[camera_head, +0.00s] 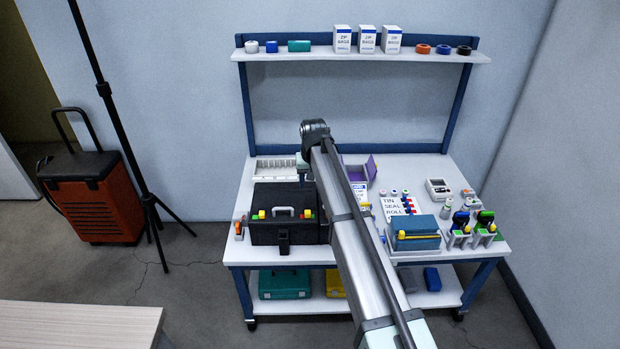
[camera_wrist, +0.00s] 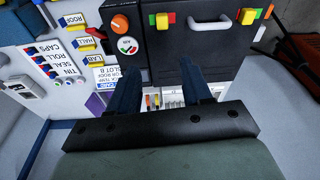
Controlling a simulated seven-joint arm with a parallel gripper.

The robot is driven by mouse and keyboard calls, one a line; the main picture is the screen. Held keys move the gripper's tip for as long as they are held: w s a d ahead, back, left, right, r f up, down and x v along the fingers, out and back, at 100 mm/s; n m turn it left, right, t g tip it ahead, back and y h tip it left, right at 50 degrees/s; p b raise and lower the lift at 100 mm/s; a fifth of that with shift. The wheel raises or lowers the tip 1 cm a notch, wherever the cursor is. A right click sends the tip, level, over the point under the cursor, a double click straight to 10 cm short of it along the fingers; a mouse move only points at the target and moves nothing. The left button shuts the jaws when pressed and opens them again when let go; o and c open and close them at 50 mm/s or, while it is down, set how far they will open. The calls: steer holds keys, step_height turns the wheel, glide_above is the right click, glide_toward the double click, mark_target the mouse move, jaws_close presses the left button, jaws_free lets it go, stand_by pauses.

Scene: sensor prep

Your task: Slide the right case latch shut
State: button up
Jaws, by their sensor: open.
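The black case (camera_head: 285,232) stands at the left of the bench with a grey handle (camera_head: 284,211) and a yellow latch on each side. The right latch (camera_head: 308,214) shows just left of my arm. In the wrist view, which is turned about, the right latch (camera_wrist: 162,20) is left of the handle (camera_wrist: 209,27), with coloured patches beside its yellow tab. The left latch (camera_wrist: 248,16) is on the handle's other side. My gripper (camera_wrist: 158,75) is open and empty, its dark fingers apart and below the latch in the picture. Contact with the case cannot be told.
A white divided tray (camera_head: 275,170) lies behind the case. An orange knob (camera_wrist: 120,23) is close beside the right latch in the wrist view. A labelled card (camera_head: 396,206), a blue box (camera_head: 414,228) and tool holders (camera_head: 470,238) fill the bench's right. My arm hides the bench middle.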

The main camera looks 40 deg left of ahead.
steer(key=s+d+f, duration=0.2)
steer(key=d+f, duration=0.9)
steer(key=d, duration=0.2)
steer(key=s+d+f+m+h, duration=0.1)
steer(key=s+d+f, duration=0.2)
steer(key=d+f, duration=0.9)
steer(key=shift+s+d+g, duration=0.25)
steer(key=shift+d+g, duration=0.05)
steer(key=shift+d, duration=0.5)
step_height(320, 180, up, 23)
glide_above(308, 212)
steer(key=shift+g+h, duration=0.3)
step_height(308, 212, down, 14)
steer(key=shift+a+r, duration=0.1)
steer(key=shift+r, duration=0.05)
